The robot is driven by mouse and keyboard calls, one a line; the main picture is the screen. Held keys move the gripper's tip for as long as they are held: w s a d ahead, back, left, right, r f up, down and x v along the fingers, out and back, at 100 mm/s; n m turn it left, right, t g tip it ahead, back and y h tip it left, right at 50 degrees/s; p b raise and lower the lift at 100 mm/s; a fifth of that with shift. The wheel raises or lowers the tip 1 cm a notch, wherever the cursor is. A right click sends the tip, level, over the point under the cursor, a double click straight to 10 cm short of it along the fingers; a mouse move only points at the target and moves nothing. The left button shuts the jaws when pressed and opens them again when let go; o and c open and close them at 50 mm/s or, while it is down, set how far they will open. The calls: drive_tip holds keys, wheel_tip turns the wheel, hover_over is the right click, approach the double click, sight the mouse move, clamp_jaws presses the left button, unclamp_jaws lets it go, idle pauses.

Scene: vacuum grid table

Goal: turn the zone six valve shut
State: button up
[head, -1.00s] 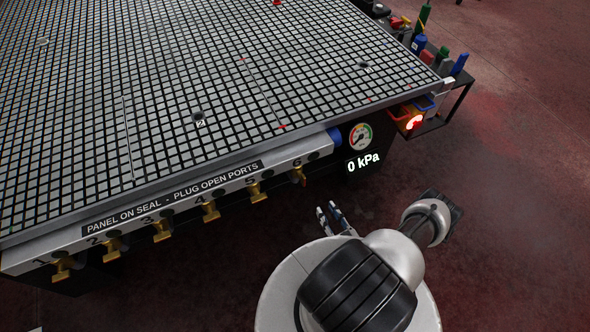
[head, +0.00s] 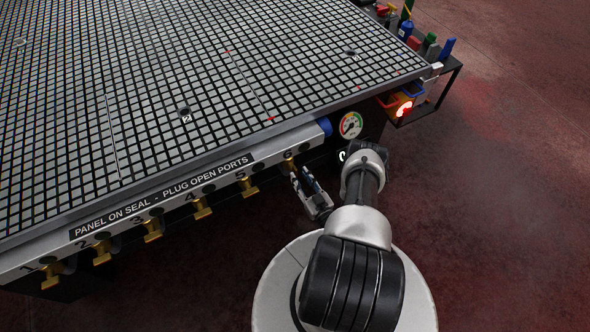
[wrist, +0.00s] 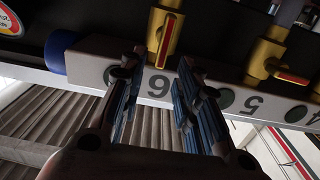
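The zone six valve (wrist: 160,30) is brass-yellow with a red-striped lever, in the wrist view just beyond the fingertips. Its lever points up and down in that picture, while the lever of the zone five valve (wrist: 292,78) lies nearly crosswise. My gripper (wrist: 156,72) is open, with one finger on each side of the printed 6 on the rail. The lever is roughly in line with the gap; I see no contact. In the head view my gripper (head: 302,176) is at the right end of the valve row, and the zone six valve (head: 289,166) is partly hidden.
Other brass valves, such as zone four (head: 202,208), line the rail leftward. A blue cap (head: 325,126) ends the rail, beside a round gauge (head: 350,125). The grid table (head: 130,110) lies above. A cart with bottles (head: 428,100) stands at right; open floor lies in front.

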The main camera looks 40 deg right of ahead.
sight(295, 168)
drive_tip(key=x, duration=0.5)
drive_tip(key=shift+b, duration=0.4)
clamp_jaws()
